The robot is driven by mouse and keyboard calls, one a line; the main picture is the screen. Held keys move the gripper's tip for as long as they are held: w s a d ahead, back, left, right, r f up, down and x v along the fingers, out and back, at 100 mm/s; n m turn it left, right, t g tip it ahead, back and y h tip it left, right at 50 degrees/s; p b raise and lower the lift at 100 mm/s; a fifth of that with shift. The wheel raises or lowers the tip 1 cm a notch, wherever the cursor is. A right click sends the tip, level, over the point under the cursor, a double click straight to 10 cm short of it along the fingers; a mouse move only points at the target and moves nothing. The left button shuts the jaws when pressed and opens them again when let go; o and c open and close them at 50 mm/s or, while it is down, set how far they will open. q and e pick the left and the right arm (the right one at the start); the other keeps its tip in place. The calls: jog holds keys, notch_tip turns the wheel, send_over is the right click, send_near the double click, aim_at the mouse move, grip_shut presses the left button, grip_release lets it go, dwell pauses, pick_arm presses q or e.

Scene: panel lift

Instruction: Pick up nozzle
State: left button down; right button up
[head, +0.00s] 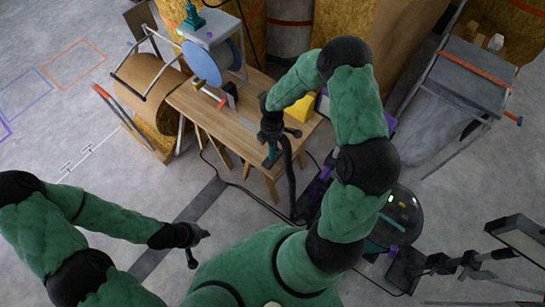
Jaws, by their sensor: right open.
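A teal nozzle (270,157) is at the front edge of the wooden table, with a black hose (290,180) close beside it that hangs toward the floor. My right gripper (281,137) is open just above the nozzle, coming down from the upper right. The gripper partly hides the nozzle's upper end, and I cannot tell whether they touch. My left gripper (199,250) is open and empty, low over the floor in front of the table and well away from the nozzle.
The wooden table (190,102) carries a machine with a blue disc (202,63) and a yellow block (300,108). A dark round vacuum body (402,212) stands on the floor at right. A grey cart (468,75) stands at upper right. The floor at left is mostly clear.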

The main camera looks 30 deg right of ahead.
notch_tip(320, 180, down, 3)
jog(key=shift+d+f+b, duration=0.1)
jog(key=shift+d+b, duration=0.05)
jog(key=shift+b, duration=0.3)
jog(key=shift+w, duration=0.1)
grip_shut()
jog(key=shift+r, duration=0.2)
